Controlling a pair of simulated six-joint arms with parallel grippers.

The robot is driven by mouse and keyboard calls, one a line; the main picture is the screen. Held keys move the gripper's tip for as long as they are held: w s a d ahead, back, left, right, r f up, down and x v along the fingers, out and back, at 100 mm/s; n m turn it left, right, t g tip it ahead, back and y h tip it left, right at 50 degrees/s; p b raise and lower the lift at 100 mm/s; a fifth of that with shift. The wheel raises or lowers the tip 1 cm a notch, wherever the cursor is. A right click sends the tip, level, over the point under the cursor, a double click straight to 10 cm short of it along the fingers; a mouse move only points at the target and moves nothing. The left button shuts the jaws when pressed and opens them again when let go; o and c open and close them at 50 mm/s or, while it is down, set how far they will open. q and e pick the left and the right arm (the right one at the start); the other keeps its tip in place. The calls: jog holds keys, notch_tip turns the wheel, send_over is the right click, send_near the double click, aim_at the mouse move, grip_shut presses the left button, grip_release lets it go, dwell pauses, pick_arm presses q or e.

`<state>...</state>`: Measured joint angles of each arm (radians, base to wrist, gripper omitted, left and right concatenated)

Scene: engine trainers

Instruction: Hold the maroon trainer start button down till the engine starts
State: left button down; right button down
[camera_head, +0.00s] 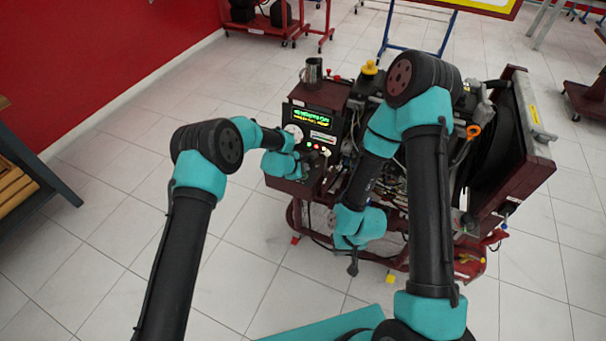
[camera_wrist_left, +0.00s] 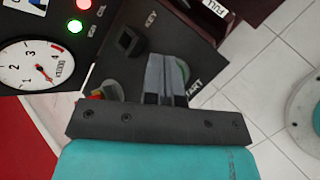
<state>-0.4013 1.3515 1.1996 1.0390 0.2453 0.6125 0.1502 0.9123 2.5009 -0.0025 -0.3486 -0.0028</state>
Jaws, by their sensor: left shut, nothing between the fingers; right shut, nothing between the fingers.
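The maroon trainer (camera_head: 340,95) stands at the centre of the head view, its dark control panel facing me. In the left wrist view, a green round button (camera_wrist_left: 184,70) shows only as an edge beside the START label (camera_wrist_left: 192,86). My left gripper (camera_wrist_left: 166,60) is shut and empty, its fingertips over that button and hiding most of it. I cannot tell whether they touch or press it. In the head view my left gripper (camera_head: 312,160) is at the panel's lower part. My right gripper (camera_head: 353,268) is shut and empty, hanging low in front of the trainer.
A black key knob (camera_wrist_left: 130,42) sits close to the left fingers. A dial gauge (camera_wrist_left: 38,65), a lit green lamp (camera_wrist_left: 75,27) and a red lamp (camera_wrist_left: 84,4) are at left. The panel display (camera_head: 310,117) shows lit text. A metal mug (camera_head: 313,71) stands on top.

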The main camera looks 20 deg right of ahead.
pick_arm(q)
jog(key=shift+f, duration=0.1)
jog(key=shift+f, duration=0.3)
jog(key=shift+f, duration=0.55)
dwell(2.1)
jog(key=shift+r, duration=0.2)
dwell(0.8)
jog(key=shift+r, duration=0.75)
jog(key=shift+r, duration=0.1)
jog(key=shift+r, duration=2.45)
